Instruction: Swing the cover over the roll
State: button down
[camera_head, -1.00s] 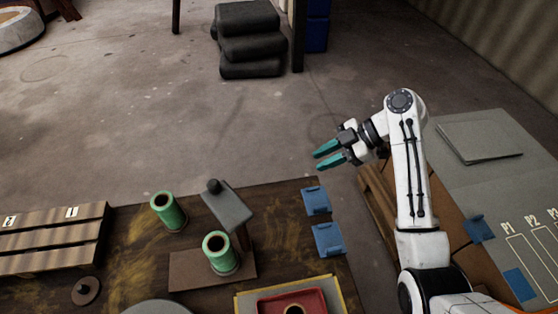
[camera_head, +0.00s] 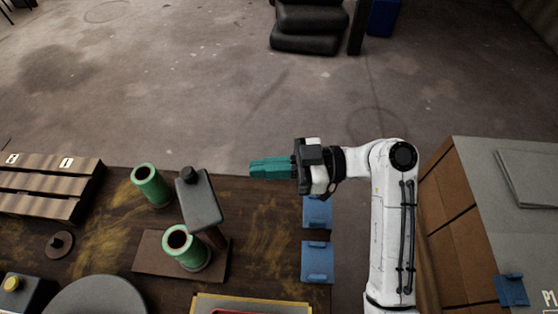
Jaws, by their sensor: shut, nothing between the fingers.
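The cover (camera_head: 203,205) is a grey flat plate with a dark round knob (camera_head: 190,174) near its far end. It is held up on a brown post (camera_head: 217,238) at the right of a brown base (camera_head: 150,256). A green roll (camera_head: 187,250) stands upright on that base, its dark top hole in open view, with the cover beside and above it to the upper right. A second green roll (camera_head: 150,186) stands upright behind, to the left. My gripper (camera_head: 252,169) is shut and empty, its teal fingers pointing left, to the right of the knob and apart from it.
Two blue clips (camera_head: 317,262) sit at the table's right edge. A slatted wooden rack (camera_head: 45,188), a small brown knobbed disc (camera_head: 60,244) and a grey round plate (camera_head: 97,300) are on the left. A yellow-edged tray (camera_head: 250,302) is at the front.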

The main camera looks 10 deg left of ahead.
aim_at(196, 174)
jog(key=p+x, duration=0.1)
jog(key=x, duration=0.8)
jog(key=shift+a+p, duration=0.3)
jog(key=shift+p, duration=0.05)
jog(key=shift+f, duration=0.1)
